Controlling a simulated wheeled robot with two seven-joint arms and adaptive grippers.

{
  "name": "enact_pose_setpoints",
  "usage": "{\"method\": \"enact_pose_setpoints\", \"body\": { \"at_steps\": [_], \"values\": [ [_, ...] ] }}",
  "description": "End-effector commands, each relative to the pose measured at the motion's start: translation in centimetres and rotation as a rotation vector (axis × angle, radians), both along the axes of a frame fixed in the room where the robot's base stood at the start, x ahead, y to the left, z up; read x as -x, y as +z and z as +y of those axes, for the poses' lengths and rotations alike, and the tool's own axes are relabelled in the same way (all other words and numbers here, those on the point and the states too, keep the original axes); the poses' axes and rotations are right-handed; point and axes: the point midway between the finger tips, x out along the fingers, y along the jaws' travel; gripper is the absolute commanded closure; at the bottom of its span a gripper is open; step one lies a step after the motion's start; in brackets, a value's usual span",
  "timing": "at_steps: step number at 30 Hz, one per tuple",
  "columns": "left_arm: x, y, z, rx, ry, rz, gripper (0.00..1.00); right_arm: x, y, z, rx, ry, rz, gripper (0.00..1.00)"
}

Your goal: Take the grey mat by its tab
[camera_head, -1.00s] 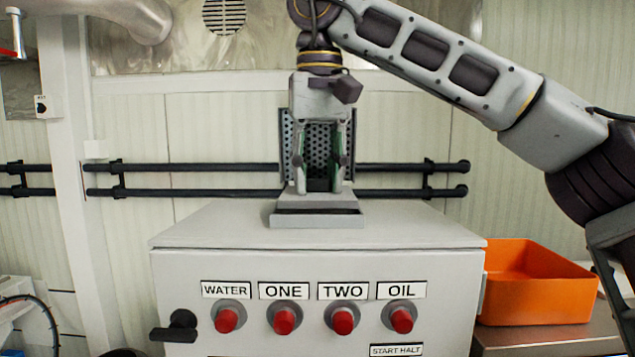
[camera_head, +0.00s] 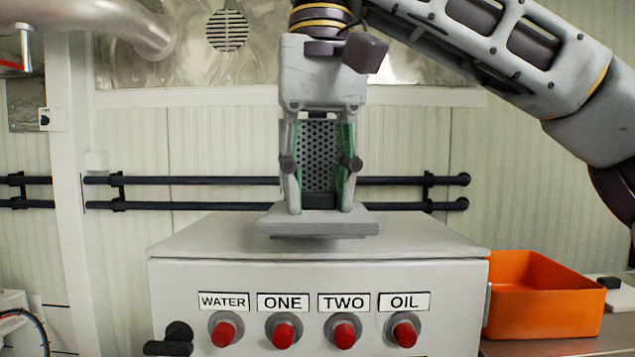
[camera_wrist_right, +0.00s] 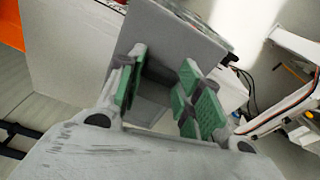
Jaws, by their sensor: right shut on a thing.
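The grey mat (camera_head: 317,222) is a flat slab hanging under my right gripper (camera_head: 320,203) in the head view. It appears raised above the pale cabinet's top, nearly level. My right gripper points down, its two fingers closed at the mat's middle; the tab itself is largely hidden between the fingertips. In the right wrist view, the green-padded fingers of the right gripper (camera_wrist_right: 160,100) stand on either side of a grey piece, and the mat's grey face (camera_wrist_right: 180,40) shows beyond them. My left gripper is out of view.
The pale cabinet (camera_head: 420,246) has several red knobs along its front and a clear top. An orange bin (camera_head: 545,300) stands to its right. Dark horizontal rails (camera_head: 400,181) run along the wall behind. A dark perforated panel (camera_head: 317,155) shows between my fingers.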

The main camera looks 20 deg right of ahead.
Motion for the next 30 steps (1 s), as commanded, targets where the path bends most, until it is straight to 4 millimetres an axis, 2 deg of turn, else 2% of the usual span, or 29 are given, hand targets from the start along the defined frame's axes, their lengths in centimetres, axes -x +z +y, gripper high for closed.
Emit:
{"method": "enact_pose_setpoints", "body": {
  "at_steps": [6, 12, 18, 30],
  "values": [
    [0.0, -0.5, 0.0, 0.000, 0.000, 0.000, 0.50, 3.9, -0.1, 1.1, 0.001, 0.001, -0.003, 0.85],
    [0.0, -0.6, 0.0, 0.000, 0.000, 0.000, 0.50, 6.1, 0.0, 1.8, 0.001, 0.001, -0.001, 0.85],
    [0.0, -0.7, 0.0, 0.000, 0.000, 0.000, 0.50, 7.0, 0.0, 2.0, 0.000, 0.000, 0.000, 0.85],
    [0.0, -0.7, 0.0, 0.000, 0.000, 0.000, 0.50, 7.0, 0.0, 2.0, 0.000, 0.000, 0.000, 0.85]
  ]
}}
